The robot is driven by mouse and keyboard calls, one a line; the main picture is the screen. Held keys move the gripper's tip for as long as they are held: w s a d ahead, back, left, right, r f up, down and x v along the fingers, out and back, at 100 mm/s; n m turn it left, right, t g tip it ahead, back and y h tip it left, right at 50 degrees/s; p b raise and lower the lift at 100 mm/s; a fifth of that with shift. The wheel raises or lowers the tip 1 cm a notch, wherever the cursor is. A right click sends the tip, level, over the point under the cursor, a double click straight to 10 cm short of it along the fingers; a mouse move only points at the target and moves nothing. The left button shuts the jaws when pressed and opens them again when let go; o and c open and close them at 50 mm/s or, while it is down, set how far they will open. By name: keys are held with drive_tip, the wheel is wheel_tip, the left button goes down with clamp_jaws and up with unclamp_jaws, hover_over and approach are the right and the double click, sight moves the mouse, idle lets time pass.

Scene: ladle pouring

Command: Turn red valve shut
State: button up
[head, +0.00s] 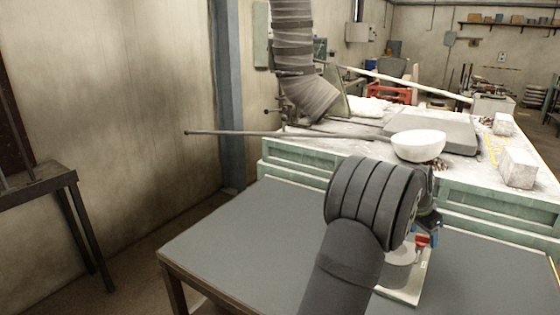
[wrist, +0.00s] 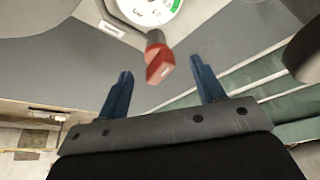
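The red valve (wrist: 160,65) shows in the wrist view as a red handle on a darker stem, beside a round gauge (wrist: 150,8) with a white face and a green arc. My gripper (wrist: 159,85) is open, its two blue fingers spread to either side of the handle, with visible gaps; I see no contact. In the head view a small part of the red valve (head: 422,240) shows just beyond my arm, above a pale base plate (head: 408,292).
The grey table (head: 225,243) has clear room left of my arm. Behind it stands a green workbench (head: 300,165) with a white bowl (head: 418,145), pale blocks (head: 518,167) and a long rod (head: 240,134) jutting out left. A dark side table (head: 35,184) stands far left.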

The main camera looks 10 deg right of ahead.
wheel_tip(320, 180, up, 10)
drive_tip(key=w+d+n+y, duration=0.1)
drive_tip(key=d+n+y, duration=0.15)
drive_tip(key=n, duration=0.25)
wheel_tip(320, 180, up, 8)
drive_tip(key=n+y, duration=0.2)
drive_tip(key=n, duration=0.2)
hover_over(423, 236)
drive_tip(key=shift+g, duration=0.4)
wheel_tip(423, 236, down, 18)
drive_tip(key=shift+r, duration=0.15)
